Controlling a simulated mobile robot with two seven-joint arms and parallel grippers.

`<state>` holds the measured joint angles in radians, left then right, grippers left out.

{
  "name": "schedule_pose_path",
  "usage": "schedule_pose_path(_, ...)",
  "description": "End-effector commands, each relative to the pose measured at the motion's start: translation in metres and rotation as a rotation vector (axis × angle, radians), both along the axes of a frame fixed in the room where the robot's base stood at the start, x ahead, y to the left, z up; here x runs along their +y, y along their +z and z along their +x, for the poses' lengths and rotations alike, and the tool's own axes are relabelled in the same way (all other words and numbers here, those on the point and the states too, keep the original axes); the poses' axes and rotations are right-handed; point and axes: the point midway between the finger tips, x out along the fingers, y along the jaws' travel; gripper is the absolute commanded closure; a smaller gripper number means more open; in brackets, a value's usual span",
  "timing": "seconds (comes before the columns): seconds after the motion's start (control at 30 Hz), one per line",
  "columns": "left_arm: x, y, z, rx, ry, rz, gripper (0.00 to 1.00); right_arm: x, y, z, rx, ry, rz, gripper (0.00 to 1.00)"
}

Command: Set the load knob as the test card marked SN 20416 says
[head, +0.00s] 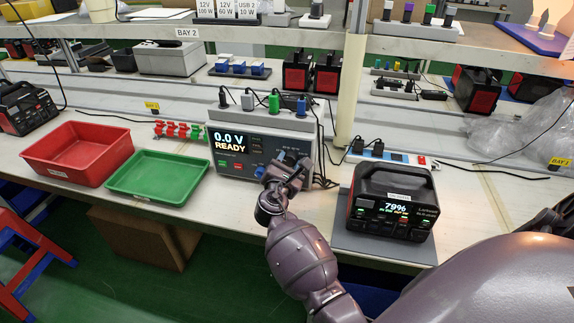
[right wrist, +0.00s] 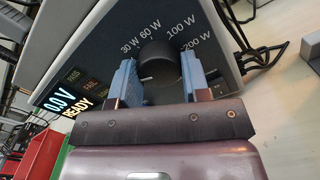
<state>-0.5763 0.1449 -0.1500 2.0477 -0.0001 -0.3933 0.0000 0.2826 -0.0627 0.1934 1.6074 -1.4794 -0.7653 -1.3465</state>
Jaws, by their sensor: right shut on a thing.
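The grey tester (head: 234,151) stands on the bench, its screen (head: 231,141) reading "0.0 V READY". Its black load knob (right wrist: 158,62) shows in the right wrist view, with 30 W, 60 W, 100 W and 200 W printed around it. My right gripper (head: 293,170) is at the tester's front right, its blue-padded fingers shut on the knob, one on each side. Where the knob points is hard to tell. A black power station (head: 391,203) reading 79% stands to the right; its small label is unreadable. No card with a readable SN 20416 shows. My left gripper is out of view.
A red tray (head: 62,177) and a green tray (head: 153,198) lie left of the tester. Coloured plugs (head: 273,101) stand on the tester's top. A power strip (head: 378,155) and cables lie behind the power station. A shelf post (head: 349,100) rises behind.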

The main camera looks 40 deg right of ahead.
Motion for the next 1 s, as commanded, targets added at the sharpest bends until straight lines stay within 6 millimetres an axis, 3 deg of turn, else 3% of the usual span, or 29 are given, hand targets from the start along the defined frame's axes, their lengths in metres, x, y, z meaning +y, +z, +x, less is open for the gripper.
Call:
schedule_pose_path(0.4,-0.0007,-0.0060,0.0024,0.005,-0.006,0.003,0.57,0.0005,-0.0018,0.0001,-0.148,0.000,0.130,0.81)
schedule_pose_path(0.93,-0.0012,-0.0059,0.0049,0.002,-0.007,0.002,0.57,0.0007,-0.0007,0.0002,-0.170,0.001,0.147,0.81)
schedule_pose_path(0.97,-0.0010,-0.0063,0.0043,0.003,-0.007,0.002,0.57,0.0007,-0.0007,0.0002,-0.170,0.001,0.147,0.56)
schedule_pose_path(1.0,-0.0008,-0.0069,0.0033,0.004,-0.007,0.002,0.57,0.0007,-0.0007,0.0002,-0.170,0.001,0.147,0.49)
